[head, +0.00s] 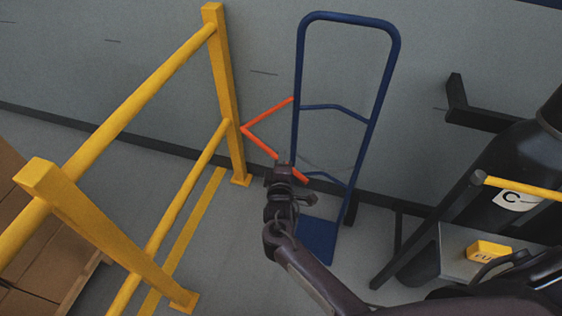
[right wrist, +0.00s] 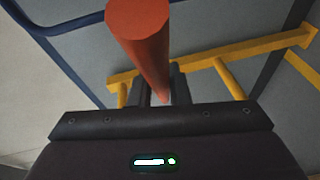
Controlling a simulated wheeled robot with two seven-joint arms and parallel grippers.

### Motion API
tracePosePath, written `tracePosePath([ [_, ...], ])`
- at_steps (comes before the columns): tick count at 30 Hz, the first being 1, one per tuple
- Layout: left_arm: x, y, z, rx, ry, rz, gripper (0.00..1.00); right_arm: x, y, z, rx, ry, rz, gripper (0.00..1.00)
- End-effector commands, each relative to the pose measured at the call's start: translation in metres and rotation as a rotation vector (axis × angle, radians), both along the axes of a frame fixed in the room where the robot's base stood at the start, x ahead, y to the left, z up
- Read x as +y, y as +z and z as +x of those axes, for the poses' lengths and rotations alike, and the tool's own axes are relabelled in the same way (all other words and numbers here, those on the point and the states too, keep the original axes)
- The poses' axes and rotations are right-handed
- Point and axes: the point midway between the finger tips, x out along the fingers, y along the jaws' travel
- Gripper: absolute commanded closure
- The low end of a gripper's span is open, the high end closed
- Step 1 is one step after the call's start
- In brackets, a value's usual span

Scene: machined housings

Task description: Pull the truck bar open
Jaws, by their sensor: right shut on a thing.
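The orange-red truck bar (head: 262,146) shows at the left side of the blue hand truck (head: 385,85) in the head view. It forms a V: one leg meets the truck's left upright, the other runs down right to my right gripper (head: 280,178). The right gripper is shut on this lower leg, and the bar's end sticks out just past the jaws. In the right wrist view, the bar (right wrist: 140,38) passes between the fingers (right wrist: 162,92), its round end face close to the camera. My left gripper is not in view.
A yellow railing (head: 225,85) stands left of the truck, with brown boxes (head: 40,255) behind it. At right are a black cylinder labelled C (head: 525,160), a dark frame (head: 430,235) and a small yellow block (head: 488,250). A grey wall is behind the truck.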

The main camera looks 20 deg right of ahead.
Motion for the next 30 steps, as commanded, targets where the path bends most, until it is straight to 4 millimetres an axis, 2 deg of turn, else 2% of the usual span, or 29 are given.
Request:
tracePosePath([
  [10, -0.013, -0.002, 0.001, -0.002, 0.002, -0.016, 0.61, 0.003, -0.001, 0.001, 0.002, -0.026, 0.002, 1.00],
  [16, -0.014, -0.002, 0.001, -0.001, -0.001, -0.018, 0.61, 0.003, -0.001, 0.001, 0.001, -0.025, 0.003, 1.00],
  [17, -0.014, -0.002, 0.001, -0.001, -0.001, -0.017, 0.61, 0.003, -0.001, 0.001, 0.001, -0.025, 0.003, 0.83],
  [21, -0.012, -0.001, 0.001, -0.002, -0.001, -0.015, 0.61, 0.002, -0.001, 0.001, 0.001, -0.026, 0.002, 0.64],
  [30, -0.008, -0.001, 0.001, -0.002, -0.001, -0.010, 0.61, 0.002, 0.000, 0.000, 0.001, -0.030, 0.001, 0.62],
])
